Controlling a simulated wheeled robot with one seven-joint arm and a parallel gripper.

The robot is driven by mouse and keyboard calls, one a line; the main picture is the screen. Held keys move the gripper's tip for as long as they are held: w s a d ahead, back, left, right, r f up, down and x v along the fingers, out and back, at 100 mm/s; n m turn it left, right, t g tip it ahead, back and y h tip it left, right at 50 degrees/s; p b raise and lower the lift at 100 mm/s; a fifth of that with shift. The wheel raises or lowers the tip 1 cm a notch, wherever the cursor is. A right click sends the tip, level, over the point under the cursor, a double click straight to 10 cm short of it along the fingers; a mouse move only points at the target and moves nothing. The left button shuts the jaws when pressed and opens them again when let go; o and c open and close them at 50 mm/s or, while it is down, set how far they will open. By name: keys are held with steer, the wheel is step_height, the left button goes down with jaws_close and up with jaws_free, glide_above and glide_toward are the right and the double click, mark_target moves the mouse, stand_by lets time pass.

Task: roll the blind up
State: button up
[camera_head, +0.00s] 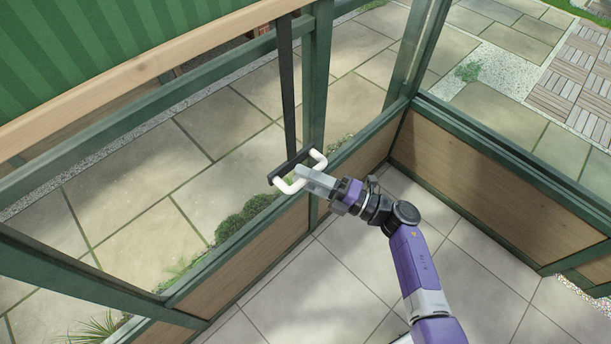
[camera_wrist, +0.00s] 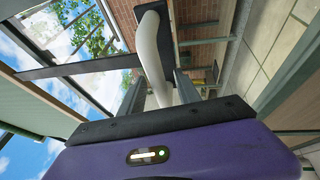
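The green striped blind (camera_head: 85,50) fills the upper left of the head view, with a pale wooden bar (camera_head: 150,62) along its lower edge. A dark straight strip (camera_head: 287,95) runs down from near the bar's right end to a dark crosspiece with a white loop handle (camera_head: 287,186). The handle also shows in the wrist view (camera_wrist: 150,45), passing between the two fingers. The exact contact is partly hidden.
A green window post (camera_head: 317,75) stands just behind the handle. A low wood-panelled wall (camera_head: 255,255) with a green rail runs below it, and a second wall (camera_head: 490,180) closes the right side. The tiled floor (camera_head: 310,285) is clear. Paving and shrubs lie outside.

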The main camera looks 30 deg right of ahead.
jaws_close()
stand_by(1.4)
